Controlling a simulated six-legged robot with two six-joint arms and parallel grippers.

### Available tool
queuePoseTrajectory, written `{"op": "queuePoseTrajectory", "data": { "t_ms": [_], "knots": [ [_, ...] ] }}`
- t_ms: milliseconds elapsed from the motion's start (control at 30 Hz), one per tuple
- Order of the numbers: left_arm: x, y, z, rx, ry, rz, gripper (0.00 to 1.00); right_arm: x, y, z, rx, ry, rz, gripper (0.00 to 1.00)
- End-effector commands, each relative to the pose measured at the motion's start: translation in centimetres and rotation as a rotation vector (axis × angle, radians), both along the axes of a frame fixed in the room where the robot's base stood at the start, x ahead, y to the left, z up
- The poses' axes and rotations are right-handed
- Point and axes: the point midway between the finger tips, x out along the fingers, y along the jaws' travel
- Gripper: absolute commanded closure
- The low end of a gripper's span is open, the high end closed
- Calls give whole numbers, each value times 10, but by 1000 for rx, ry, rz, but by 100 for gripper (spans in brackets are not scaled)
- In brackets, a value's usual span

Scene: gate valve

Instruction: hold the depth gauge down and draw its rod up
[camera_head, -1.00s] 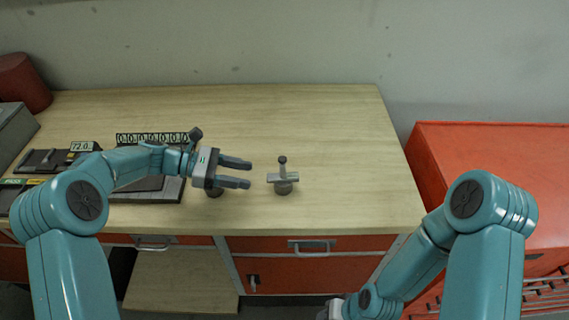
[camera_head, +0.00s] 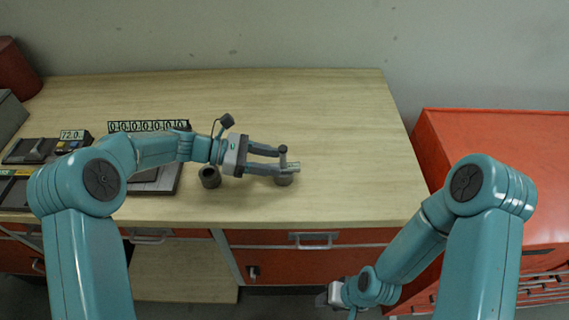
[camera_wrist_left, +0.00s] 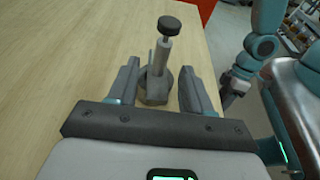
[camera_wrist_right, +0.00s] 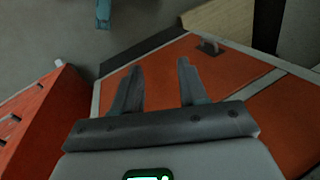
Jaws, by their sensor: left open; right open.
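The depth gauge (camera_head: 294,166) is a small grey crossbar with an upright rod, standing on a short dark cylinder (camera_head: 284,180) near the bench's front edge. In the left wrist view, its rod (camera_wrist_left: 160,58) is topped by a dark round knob (camera_wrist_left: 169,25). My left gripper (camera_head: 280,160) is open, its fingers to either side of the gauge; part of the gauge is hidden behind them in the head view. In the left wrist view I see gaps beside the gauge body. My right gripper (camera_wrist_right: 160,66) is open and empty, low in front of the bench drawers.
A second dark hollow cylinder (camera_head: 210,178) stands just left, beside my left wrist. Gauge boxes and a number strip (camera_head: 148,126) lie at the bench's left. A red cabinet (camera_head: 490,140) stands to the right. The bench top's right and back are clear.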

Motion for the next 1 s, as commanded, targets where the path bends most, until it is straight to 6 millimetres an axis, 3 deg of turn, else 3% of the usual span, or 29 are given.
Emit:
{"op": "queuePoseTrajectory", "data": {
  "t_ms": [200,567,600,700,800,833,967,1000],
  "knots": [
    [2,-20,-7,0,0,-1,51,0,0,-6,0,0,0,57],
    [3,-25,-7,0,-1,0,51,0,0,-6,0,0,0,57],
    [3,-25,-7,0,-1,0,57,0,0,-6,0,0,0,57],
    [3,-24,-7,0,0,0,90,0,0,-6,0,0,0,57],
    [3,-24,-7,0,0,0,90,0,0,-6,0,0,0,57],
    [3,-24,-7,0,0,0,90,0,0,-6,0,0,0,51],
    [3,-24,-7,0,0,0,90,4,1,-1,2,-14,60,9],
    [3,-24,-7,0,0,0,90,8,2,4,3,-26,114,4]
  ]
}}
